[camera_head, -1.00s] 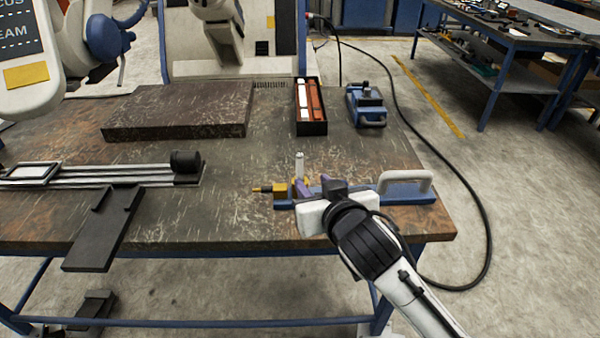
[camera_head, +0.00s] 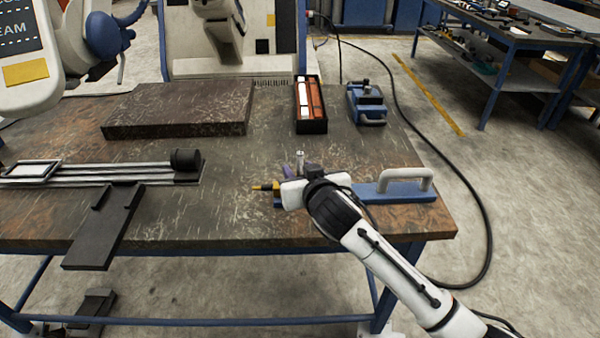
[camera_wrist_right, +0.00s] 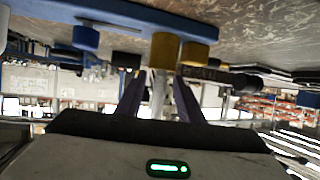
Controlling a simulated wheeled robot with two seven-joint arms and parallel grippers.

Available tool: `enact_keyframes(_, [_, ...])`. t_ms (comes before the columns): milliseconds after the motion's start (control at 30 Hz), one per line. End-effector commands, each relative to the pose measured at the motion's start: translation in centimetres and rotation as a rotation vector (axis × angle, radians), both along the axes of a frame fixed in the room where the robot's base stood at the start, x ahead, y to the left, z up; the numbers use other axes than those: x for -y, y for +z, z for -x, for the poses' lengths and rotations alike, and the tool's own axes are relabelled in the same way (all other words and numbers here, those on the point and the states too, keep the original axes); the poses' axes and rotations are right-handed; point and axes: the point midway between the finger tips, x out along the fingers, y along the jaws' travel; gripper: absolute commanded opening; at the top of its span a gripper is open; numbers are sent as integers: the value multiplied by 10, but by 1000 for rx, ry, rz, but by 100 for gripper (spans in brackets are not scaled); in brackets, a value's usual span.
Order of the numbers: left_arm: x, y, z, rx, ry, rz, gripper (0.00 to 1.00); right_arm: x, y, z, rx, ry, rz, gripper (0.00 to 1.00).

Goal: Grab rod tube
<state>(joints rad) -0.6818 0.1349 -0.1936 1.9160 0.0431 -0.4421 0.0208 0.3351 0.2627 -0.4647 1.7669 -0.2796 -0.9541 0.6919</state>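The rod tube (camera_head: 300,157) is a small pale upright tube. It stands at the blue fixture (camera_head: 407,190) on the right front of the table; its lower part is hidden by my right gripper. My right gripper (camera_head: 298,174) is at the tube, its fingers mostly hidden by its own white body in the head view. In the right wrist view, the tube (camera_wrist_right: 158,92) is between the two purple-lined fingers (camera_wrist_right: 158,104), with gaps visible on both sides, so the gripper looks open around it. My left gripper is not in view.
The fixture has a grey handle (camera_head: 405,178) at right and a yellow part (camera_head: 266,187) at left. A black box with red and white items (camera_head: 311,108), a blue device (camera_head: 367,104), a dark slab (camera_head: 180,108) and a railed black assembly (camera_head: 115,173) stand on the table.

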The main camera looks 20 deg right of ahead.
Motion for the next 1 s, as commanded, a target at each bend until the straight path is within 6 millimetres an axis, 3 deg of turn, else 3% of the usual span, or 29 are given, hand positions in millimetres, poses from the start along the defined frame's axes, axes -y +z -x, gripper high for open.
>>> enact_keyframes(67, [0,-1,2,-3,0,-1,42,0,0,0,0,0,0,34])
enact_keyframes(267, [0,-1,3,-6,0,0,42,0,0,0,0,0,0,0])
enact_keyframes(633, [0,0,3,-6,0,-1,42,0,7,0,4,1,-1,0])
enact_keyframes(1000, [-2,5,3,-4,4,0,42,0,77,-1,7,1,-3,0])
